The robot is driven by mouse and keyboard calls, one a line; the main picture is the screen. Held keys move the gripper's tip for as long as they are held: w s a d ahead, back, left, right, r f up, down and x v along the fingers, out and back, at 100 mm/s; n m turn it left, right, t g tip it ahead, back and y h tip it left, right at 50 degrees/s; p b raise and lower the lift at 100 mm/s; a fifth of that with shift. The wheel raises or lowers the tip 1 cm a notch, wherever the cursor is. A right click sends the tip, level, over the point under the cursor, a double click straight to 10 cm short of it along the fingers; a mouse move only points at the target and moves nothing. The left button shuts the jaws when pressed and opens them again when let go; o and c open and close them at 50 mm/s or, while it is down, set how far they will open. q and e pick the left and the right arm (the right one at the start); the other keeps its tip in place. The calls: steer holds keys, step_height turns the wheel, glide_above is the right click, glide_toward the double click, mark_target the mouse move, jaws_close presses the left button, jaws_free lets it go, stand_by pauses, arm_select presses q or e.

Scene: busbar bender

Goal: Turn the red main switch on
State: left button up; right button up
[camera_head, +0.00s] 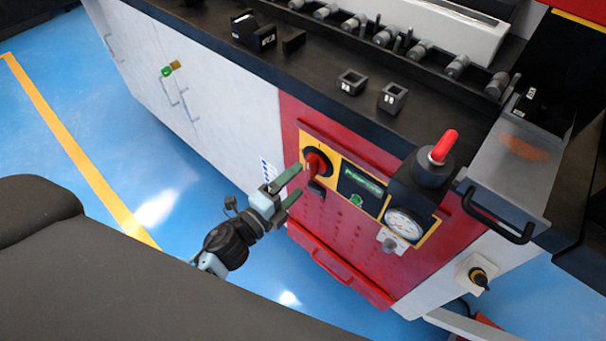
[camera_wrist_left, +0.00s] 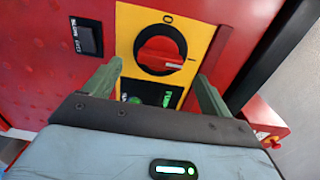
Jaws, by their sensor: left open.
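The red main switch (camera_head: 317,163) is a round knob on a black ring, on a yellow plate at the left of the red panel. It also shows in the left wrist view (camera_wrist_left: 160,52), with a 0 above it and an I to its right. Its handle lies across that view, and its white mark is at the right end, towards the I. My left gripper (camera_head: 299,181) is open in front of the switch, its green fingers apart. In the left wrist view the fingertips lie below and to either side of the knob, with nothing between them. Contact cannot be told.
A green-lit display (camera_head: 362,188), a pressure gauge (camera_head: 402,225) and a red-topped lever (camera_head: 444,146) are right of the switch. A dark handle (camera_head: 497,216) juts out farther right. The worktop (camera_head: 320,65) carries small black blocks. Blue floor is clear at the left.

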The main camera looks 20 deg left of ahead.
arm_select(q)
steer(key=v, duration=0.3)
arm_select(e)
steer(key=shift+w+f, duration=0.1)
steer(key=shift+w, duration=0.15)
steer(key=shift+w, duration=0.15)
arm_select(q)
steer(key=s+a+f+n+g+y+p, duration=0.1)
steer(key=s+n+g+p, duration=0.3)
steer(key=s+n, duration=0.6)
steer(key=s+a+f+n+g+y+p, duration=0.1)
steer(key=s+f+n+g+y+p, duration=0.2)
steer(key=s, duration=1.5)
steer(key=n+g+p, duration=0.1)
steer(key=n+p, duration=0.3)
steer(key=n, duration=0.3)
steer(key=shift+s, duration=0.4)
arm_select(e)
steer(key=w+r+t, duration=0.1)
steer(key=w+r, duration=0.1)
steer(key=r, duration=0.4)
steer(key=w+r+t, duration=0.1)
steer(key=w+r, duration=0.2)
steer(key=r, duration=0.3)
steer(key=shift+w+d+r, duration=0.3)
steer(key=shift+d, duration=0.15)
